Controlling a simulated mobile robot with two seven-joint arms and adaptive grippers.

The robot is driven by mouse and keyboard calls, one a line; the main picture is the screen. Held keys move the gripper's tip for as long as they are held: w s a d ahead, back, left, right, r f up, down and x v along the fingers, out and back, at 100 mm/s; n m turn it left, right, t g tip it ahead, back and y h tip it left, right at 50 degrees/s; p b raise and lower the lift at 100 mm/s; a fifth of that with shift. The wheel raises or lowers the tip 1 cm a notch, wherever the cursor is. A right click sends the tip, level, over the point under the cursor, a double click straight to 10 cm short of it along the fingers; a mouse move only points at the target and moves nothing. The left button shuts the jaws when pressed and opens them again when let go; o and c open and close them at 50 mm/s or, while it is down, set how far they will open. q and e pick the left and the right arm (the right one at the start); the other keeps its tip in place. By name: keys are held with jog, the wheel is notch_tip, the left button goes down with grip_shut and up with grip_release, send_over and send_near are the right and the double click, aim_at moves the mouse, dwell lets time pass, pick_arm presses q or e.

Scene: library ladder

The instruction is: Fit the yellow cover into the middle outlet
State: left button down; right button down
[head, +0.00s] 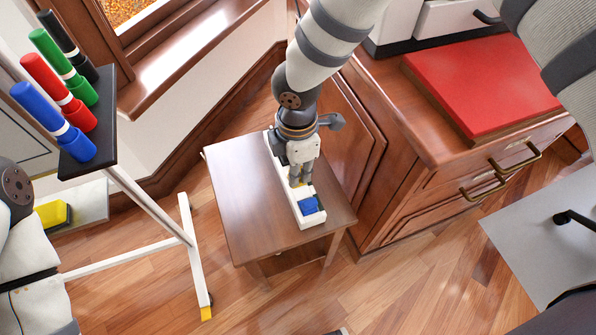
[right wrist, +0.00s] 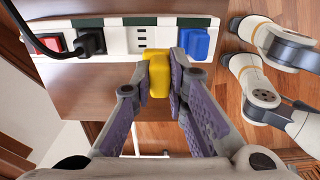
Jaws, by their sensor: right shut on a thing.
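My right gripper (head: 298,182) points down over the white power strip (head: 312,221) on the small wooden table. It is shut on the yellow cover (right wrist: 158,76), which shows between the fingers in the right wrist view and as a small yellow patch in the head view (head: 295,183). In the right wrist view the cover overlaps the strip's near edge, slightly right of the bare middle outlet's slots (right wrist: 141,38); I cannot tell whether it touches the strip. A blue cover (right wrist: 194,43) sits to the right. A black plug (right wrist: 91,41) and a red piece (right wrist: 53,45) are to the left. My left gripper is out of view.
The wooden table (head: 236,200) has bare top around the strip. A wooden cabinet with a red panel (head: 490,85) stands close on the right. At left is a stand with several markers (head: 62,90) and a white leg frame. A black cord (right wrist: 30,35) runs to the plug.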

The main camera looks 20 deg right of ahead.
jog(key=w+f, duration=0.2)
jog(key=f, duration=0.1)
jog(key=shift+w+d+f+b, duration=0.2)
jog(key=shift+d+b, duration=0.1)
jog(key=shift+d, duration=0.1)
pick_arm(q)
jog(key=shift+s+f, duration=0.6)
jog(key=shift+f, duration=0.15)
pick_arm(e)
jog(key=shift+w+f, duration=0.1)
jog(key=shift+f, duration=1.25)
jog(key=shift+f+b, duration=0.2)
jog(key=shift+b, duration=0.1)
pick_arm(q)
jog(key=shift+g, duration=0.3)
pick_arm(e)
jog(key=c, duration=1.6)
grip_release()
